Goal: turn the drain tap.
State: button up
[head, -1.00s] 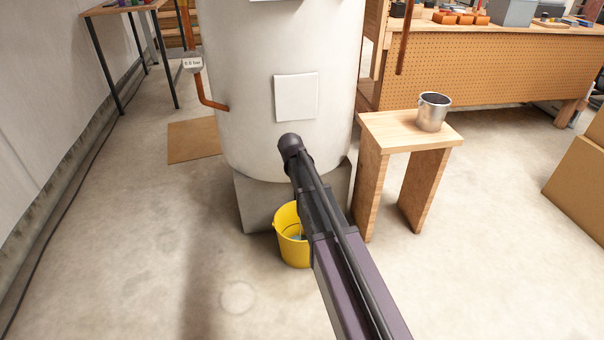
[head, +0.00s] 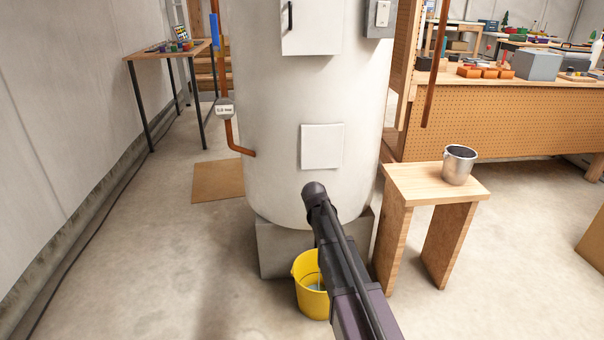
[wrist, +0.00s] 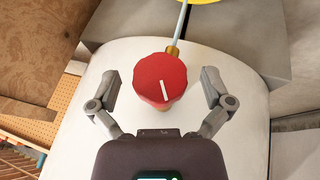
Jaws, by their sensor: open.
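The drain tap's red knob (wrist: 160,78), with a white mark line on its face, shows in the wrist view low on the white tank (wrist: 75,130). A brass spout (wrist: 172,51) sits behind it, with a pale bluish stream (wrist: 181,25) running from it toward the yellow bucket (wrist: 205,2). My gripper (wrist: 160,88) is open, one finger on each side of the knob, with gaps showing on both sides. In the head view my arm hides the knob and the gripper. The yellow bucket (head: 309,299) stands below the tank (head: 270,130), with a pale stream and liquid visible inside.
A wooden stool (head: 405,184) with a metal pail (head: 458,165) stands close right of the tank. A grey plinth (head: 285,252) supports the tank. The floor at left is mostly clear.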

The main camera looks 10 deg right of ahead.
jog(key=s+r+g+y+p, duration=0.1)
jog(key=s+r+g+p, duration=0.15)
jog(key=s, duration=0.75)
jog(key=s+r+g+y+p, duration=0.1)
jog(key=s+r+p, duration=0.25)
jog(key=s, duration=0.65)
jog(key=s+r+g+y+p, duration=0.15)
jog(key=s+p, duration=0.25)
jog(key=s, duration=0.5)
notch_tip(320, 180, up, 38)
jog(key=p, duration=3.7)
jog(key=shift+d+f+m, duration=0.15)
jog(key=shift+f+m, duration=0.05)
jog(key=shift+m, duration=0.1)
